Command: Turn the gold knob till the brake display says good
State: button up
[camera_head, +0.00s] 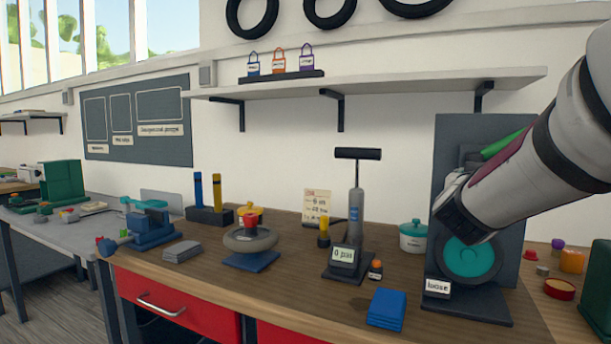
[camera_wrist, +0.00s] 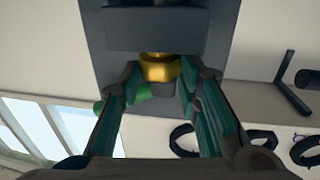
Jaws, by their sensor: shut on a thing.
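The brake display (camera_head: 438,286) is a small white label at the front of the dark brake stand (camera_head: 455,140) and reads "loose". A teal wheel (camera_head: 472,260) is mounted low on the stand. My gripper (camera_head: 460,208) is in front of the stand, above the wheel. In the wrist view the gold knob (camera_wrist: 158,69) is between the two fingers of my gripper (camera_wrist: 160,78), which is shut on it. In the head view my gripper hides the knob. A green grip (camera_head: 502,144) sticks out beside my arm.
A pump (camera_head: 356,205) with a "0 psi" display, blue pads (camera_head: 386,308) and a teal-lidded pot (camera_head: 413,236) stand left of the brake stand. A green box (camera_head: 598,285), an orange jar (camera_head: 572,261) and small items are at right. A shelf (camera_head: 400,84) hangs above.

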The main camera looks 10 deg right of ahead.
jog(key=o, duration=1.1)
jog(key=shift+o, duration=0.2)
